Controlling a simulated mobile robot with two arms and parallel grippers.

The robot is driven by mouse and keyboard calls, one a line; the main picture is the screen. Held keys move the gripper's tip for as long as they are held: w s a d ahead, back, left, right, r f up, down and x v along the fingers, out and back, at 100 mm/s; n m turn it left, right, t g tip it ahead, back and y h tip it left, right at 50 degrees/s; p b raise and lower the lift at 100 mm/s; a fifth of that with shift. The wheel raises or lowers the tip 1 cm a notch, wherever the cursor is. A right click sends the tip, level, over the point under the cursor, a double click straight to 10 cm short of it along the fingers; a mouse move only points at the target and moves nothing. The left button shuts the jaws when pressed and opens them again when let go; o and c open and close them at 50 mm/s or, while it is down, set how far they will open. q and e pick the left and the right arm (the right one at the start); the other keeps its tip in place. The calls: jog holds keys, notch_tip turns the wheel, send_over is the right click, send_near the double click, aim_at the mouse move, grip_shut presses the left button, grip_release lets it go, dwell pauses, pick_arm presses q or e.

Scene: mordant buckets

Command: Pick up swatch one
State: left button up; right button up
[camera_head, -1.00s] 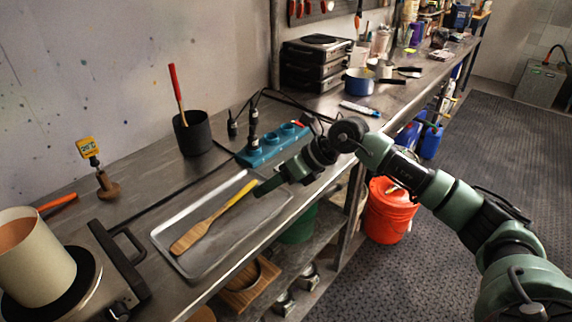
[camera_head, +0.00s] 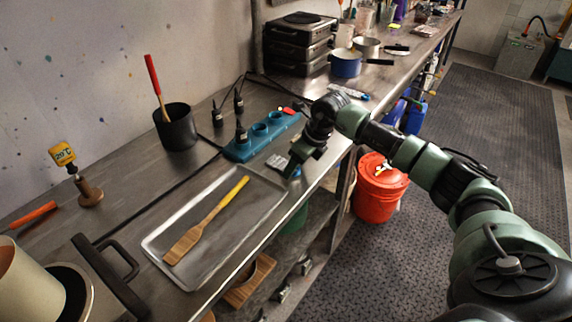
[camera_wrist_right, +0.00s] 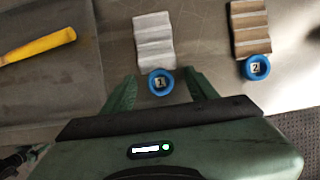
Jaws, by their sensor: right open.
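Swatch one, a pale pleated strip (camera_wrist_right: 153,38) with a blue ring tagged 1 (camera_wrist_right: 161,82), lies flat on the metal bench in the right wrist view. In the head view a pale strip (camera_head: 277,162), apparently the same one, shows just left of my right gripper (camera_head: 297,168). In the wrist view my right gripper (camera_wrist_right: 159,77) is open and empty, its fingers on either side of the blue ring. I cannot tell the remaining height. A brown swatch (camera_wrist_right: 249,28) with a ring tagged 2 lies to the right. My left gripper is not in view.
A metal tray (camera_head: 160,249) with a yellow-handled wooden spatula (camera_head: 207,222) lies left of my gripper. A blue socket block (camera_head: 261,135) stands behind. The bench's front edge is close, with an orange bucket (camera_head: 377,192) below.

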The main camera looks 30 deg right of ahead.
grip_shut()
jog(key=shift+r, duration=0.15)
